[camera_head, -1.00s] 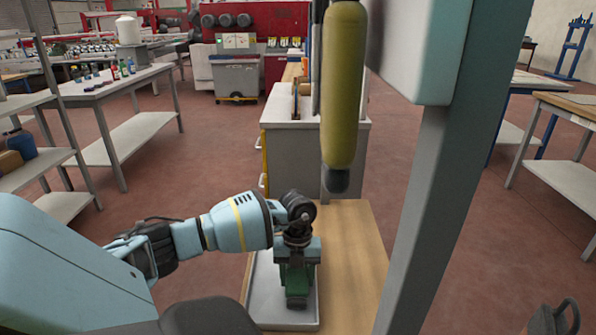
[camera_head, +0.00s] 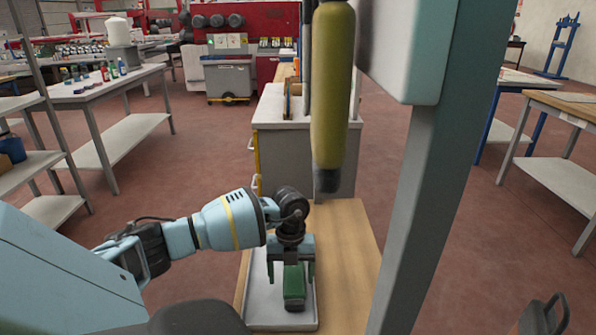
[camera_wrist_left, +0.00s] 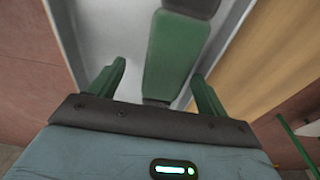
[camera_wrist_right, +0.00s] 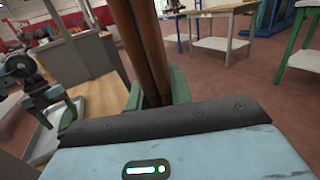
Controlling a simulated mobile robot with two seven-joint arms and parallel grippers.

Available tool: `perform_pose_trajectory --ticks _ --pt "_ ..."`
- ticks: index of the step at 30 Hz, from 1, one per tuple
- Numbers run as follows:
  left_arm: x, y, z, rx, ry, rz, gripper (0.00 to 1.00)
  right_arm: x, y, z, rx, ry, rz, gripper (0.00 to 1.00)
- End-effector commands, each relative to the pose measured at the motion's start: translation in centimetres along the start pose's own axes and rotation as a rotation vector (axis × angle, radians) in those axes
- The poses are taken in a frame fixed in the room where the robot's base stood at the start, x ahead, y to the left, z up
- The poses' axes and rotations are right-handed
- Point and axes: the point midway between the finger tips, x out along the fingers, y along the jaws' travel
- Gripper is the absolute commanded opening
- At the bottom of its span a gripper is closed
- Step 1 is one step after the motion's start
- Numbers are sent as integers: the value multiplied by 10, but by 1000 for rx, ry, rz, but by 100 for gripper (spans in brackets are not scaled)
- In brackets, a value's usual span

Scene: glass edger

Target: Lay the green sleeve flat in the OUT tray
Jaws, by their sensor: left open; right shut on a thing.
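The green sleeve (camera_head: 294,283) lies in the pale grey tray (camera_head: 257,300) on the wooden bench top. My left gripper (camera_head: 291,270) is open above it, with one finger on each side and a gap to the sleeve. In the left wrist view the sleeve (camera_wrist_left: 176,58) lies on the tray floor (camera_wrist_left: 112,35) between the spread fingers (camera_wrist_left: 157,90). It looks flat; its near end is partly hidden by the gripper. My right gripper (camera_wrist_right: 157,92) shows only in its wrist view, shut on a brown upright bar (camera_wrist_right: 148,45).
A yellow-green cylinder (camera_head: 332,95) hangs upright over the bench's far end. A grey post (camera_head: 425,200) stands right of the bench. A grey cabinet (camera_head: 300,155) stands beyond it. The wooden top (camera_head: 350,260) right of the tray is clear.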

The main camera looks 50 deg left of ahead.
Motion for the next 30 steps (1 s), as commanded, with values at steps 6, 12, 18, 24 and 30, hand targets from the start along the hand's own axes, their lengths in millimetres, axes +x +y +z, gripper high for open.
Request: perform_pose_trajectory --ticks 6,12,18,24,30 --pt "-42 -1 1 0 -6 -5 78 0 0 1 0 -1 0 0" --pt "-80 0 1 0 -5 -5 78 0 0 0 0 -1 0 0" --pt "-104 0 0 0 -2 -2 78 0 0 0 0 -1 0 0" --pt "-111 0 0 -1 -2 -1 78 0 0 0 0 -1 0 0" --pt "-111 1 0 -1 -2 -1 78 0 0 0 0 -1 0 0"
